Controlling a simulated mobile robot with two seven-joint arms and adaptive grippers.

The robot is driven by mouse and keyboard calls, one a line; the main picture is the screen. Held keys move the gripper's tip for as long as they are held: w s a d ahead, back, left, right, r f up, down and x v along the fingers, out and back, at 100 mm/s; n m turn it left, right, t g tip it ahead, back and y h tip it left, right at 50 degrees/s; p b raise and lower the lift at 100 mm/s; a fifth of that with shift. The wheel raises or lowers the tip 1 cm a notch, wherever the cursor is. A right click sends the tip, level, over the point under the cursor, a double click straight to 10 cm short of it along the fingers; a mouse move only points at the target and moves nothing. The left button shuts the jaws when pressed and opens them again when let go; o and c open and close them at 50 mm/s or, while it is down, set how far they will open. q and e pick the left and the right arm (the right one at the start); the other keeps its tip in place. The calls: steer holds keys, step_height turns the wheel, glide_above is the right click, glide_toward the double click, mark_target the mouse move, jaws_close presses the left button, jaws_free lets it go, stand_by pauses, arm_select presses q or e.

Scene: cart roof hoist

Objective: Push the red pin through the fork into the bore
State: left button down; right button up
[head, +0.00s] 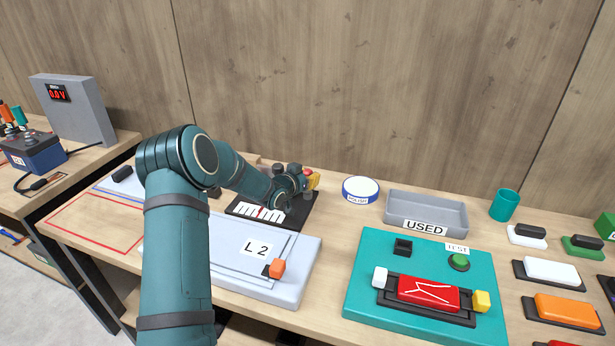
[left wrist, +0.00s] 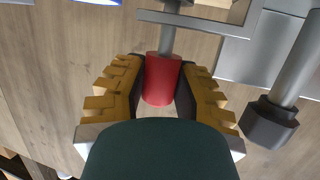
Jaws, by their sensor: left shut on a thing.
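My left gripper (head: 311,183) is at the back of the bench, beyond the black plate with a white scale. In the left wrist view the yellow-padded fingers of the left gripper (left wrist: 162,65) are shut on the red head of the pin (left wrist: 162,82). The pin's grey shank (left wrist: 167,40) runs away from the fingers towards a grey metal bar (left wrist: 195,20), which may be part of the fork. Whether the shank's tip is inside the fork or the bore cannot be told. In the head view my arm hides most of this spot. My right gripper is not in view.
A grey rod with a dark knob (left wrist: 270,118) stands close right of the fingers. A round blue-and-white tin (head: 361,190) and a grey USED tray (head: 427,208) lie to the right. The L2 panel (head: 225,250) and teal TEST board (head: 365,270) are in front.

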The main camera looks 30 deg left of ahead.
arm_select(q)
steer(key=shift+f+b, duration=0.65)
steer(key=shift+f, duration=0.15)
steer(key=c, duration=0.7)
jaws_free()
steer(key=shift+r, duration=0.1)
step_height(320, 180, up, 10)
steer(key=shift+d+f, duration=0.1)
